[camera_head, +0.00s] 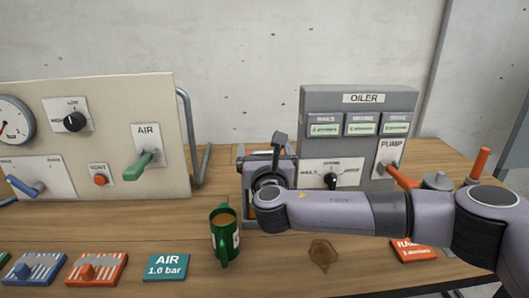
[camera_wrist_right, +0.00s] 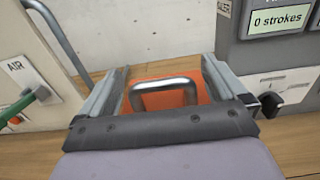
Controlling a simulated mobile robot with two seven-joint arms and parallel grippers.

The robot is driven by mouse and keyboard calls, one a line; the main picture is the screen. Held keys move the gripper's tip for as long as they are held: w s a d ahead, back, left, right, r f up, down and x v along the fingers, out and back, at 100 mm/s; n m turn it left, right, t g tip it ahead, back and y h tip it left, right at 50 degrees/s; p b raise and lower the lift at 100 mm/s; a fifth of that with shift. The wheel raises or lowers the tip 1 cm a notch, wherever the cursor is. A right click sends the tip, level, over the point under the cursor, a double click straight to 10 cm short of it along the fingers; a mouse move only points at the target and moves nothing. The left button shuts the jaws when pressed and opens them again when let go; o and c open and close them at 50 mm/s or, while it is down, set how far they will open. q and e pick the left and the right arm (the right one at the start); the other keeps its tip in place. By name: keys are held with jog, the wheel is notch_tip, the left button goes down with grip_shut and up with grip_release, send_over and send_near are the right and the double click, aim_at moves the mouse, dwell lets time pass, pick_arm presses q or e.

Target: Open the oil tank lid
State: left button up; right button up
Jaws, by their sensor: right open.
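An orange panel (camera_wrist_right: 185,71), which looks like the oil tank lid, carries a bent metal handle (camera_wrist_right: 166,84) in the right wrist view. My right gripper (camera_wrist_right: 165,64) is open, with one finger on each side of the handle and a gap to both. I cannot tell how far beyond the fingertips the handle lies. In the head view my right gripper (camera_head: 263,160) is left of the grey oiler box (camera_head: 358,101) and hides the lid. The lid's edges are mostly hidden, so I cannot tell whether it is shut. My left gripper is not in view.
A green mug (camera_head: 225,235) with brown liquid stands close in front of my right gripper. A beige control panel (camera_head: 130,95) with a metal side bar (camera_head: 189,135) stands left. The oiler's red pump lever (camera_head: 402,176) is right. Bare table (camera_head: 120,225) lies front left.

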jog(key=c, duration=1.4)
jog(key=shift+w+r, duration=0.15)
jog(key=shift+r, duration=0.25)
